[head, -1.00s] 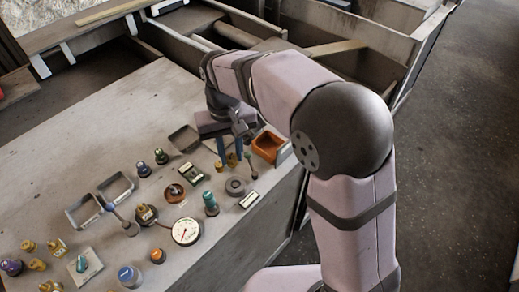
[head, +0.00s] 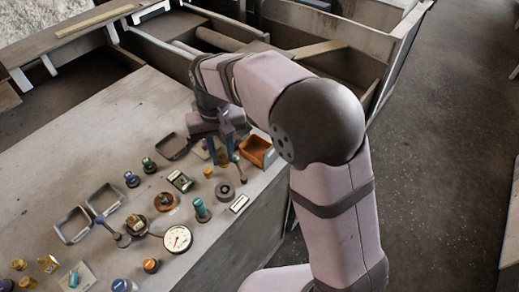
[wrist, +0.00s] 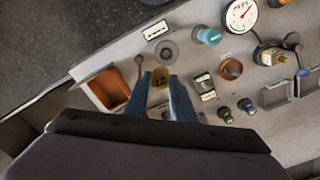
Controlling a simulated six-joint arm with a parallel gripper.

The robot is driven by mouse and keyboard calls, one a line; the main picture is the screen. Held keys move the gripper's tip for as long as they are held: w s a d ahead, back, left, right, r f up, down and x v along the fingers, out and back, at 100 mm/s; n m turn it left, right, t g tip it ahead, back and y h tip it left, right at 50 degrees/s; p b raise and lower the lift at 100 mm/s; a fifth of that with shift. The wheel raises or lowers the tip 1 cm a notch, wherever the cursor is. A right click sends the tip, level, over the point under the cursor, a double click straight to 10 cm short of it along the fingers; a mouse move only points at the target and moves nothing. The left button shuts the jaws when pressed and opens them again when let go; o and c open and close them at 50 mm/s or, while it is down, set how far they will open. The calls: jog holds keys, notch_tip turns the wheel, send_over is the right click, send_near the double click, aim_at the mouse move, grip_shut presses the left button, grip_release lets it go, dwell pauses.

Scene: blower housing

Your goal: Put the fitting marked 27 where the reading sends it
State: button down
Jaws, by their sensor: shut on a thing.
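My gripper (head: 222,158) points down at the table near the orange tray, its blue fingers shut on a small brass fitting (head: 222,155). In the wrist view the brass fitting (wrist: 160,77) shows between the two fingertips. I cannot read any number on it. A round white dial gauge (head: 178,239) with a red needle lies face up on the table; it also shows in the wrist view (wrist: 241,15). Its reading is too small to make out. An orange tray (head: 257,150) stands just right of the gripper. Another small brass piece (head: 208,172) stands close to its left.
Two grey trays (head: 72,225) (head: 104,198) lie left, and a dark tray (head: 173,146) lies behind the gripper's left side. Knobs, a grey ring (head: 225,191), a teal-topped piece (head: 201,210) and a lever piece (head: 238,165) crowd the table.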

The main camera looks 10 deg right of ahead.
jog(key=w+d+f+m+p, duration=0.4)
jog(key=w+d+m+p, duration=0.35)
jog(key=w+d, duration=0.5)
jog(key=shift+m, duration=0.25)
jog(key=shift+s+f+b, duration=0.15)
jog(key=shift+f+b, duration=2.6)
jog(key=shift+f, duration=0.1)
jog(key=c, duration=1.4)
grip_release()
